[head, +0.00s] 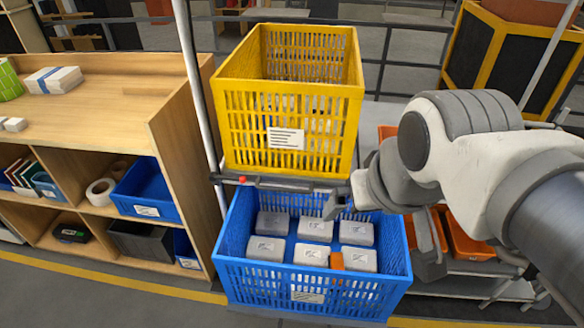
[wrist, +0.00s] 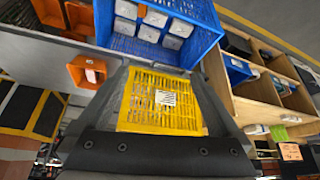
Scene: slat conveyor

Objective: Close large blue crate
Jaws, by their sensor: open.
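The large blue crate (head: 258,285) stands low at the centre of the head view, its top open and no lid visible on it. Several pale boxes (head: 314,229) and a small orange item (head: 336,261) lie inside. In the upside-down wrist view, the blue crate (wrist: 203,48) is at the top centre. My gripper (head: 342,198) is open and empty, above the crate's back right part and in front of the yellow crate's lower right corner. In the wrist view, its fingers (wrist: 162,72) frame the yellow crate.
A yellow slatted crate (head: 290,115) stands above and behind the blue crate. A grey bar with a red button (head: 242,180) runs beneath it. A wooden shelf unit (head: 170,125) is at left. Orange bins (head: 465,243) sit to the right, behind my arm.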

